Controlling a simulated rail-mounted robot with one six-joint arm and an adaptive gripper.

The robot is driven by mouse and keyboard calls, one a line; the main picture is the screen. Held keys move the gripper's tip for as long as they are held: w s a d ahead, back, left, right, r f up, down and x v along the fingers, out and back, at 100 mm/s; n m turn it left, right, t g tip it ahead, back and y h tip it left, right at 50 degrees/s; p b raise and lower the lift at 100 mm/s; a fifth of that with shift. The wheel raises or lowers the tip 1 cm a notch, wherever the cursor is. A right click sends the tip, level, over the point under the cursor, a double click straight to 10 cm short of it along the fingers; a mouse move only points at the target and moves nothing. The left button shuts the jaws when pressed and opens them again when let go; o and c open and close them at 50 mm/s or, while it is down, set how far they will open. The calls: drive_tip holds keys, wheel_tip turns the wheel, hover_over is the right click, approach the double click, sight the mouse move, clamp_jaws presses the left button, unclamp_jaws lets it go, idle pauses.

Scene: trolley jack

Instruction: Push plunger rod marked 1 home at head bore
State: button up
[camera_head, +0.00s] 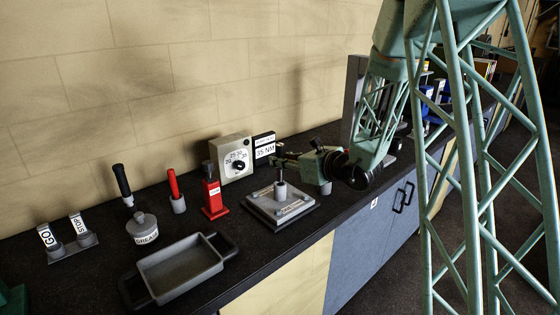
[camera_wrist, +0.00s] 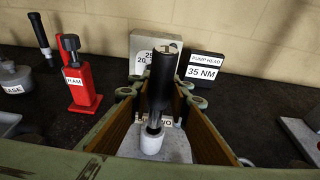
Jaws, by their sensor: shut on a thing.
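My gripper (camera_wrist: 160,94) is shut on a plunger rod (camera_wrist: 160,82) with a black grip and a bare metal shaft below. A mark shows on its grey top end, too small to read. The rod stands nearly upright between the fingers. Its shaft meets the pale round collar (camera_wrist: 152,143) below; I cannot tell how deep it sits. In the head view my gripper (camera_head: 282,160) is just above the grey collar (camera_head: 281,188), which stands on a square grey plate (camera_head: 262,212). A label on the plate is partly hidden by the collar.
A red ram (camera_head: 213,192) stands left of the plate, with a dial box (camera_head: 236,160) and a "35 NM" sign (camera_head: 264,150) behind. A grease pot (camera_head: 142,229), a red-handled tool (camera_head: 173,185), a grey tray (camera_head: 180,268) and GO/STOP switches (camera_head: 65,235) lie farther left.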

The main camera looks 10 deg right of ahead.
sight(282, 176)
drive_tip(key=shift+f+b, duration=3.2)
drive_tip(key=shift+f, duration=0.05)
idle(1.2)
drive_tip(key=o, duration=1)
drive_tip(key=shift+s, duration=0.1)
drive_tip(key=shift+v, duration=5.9)
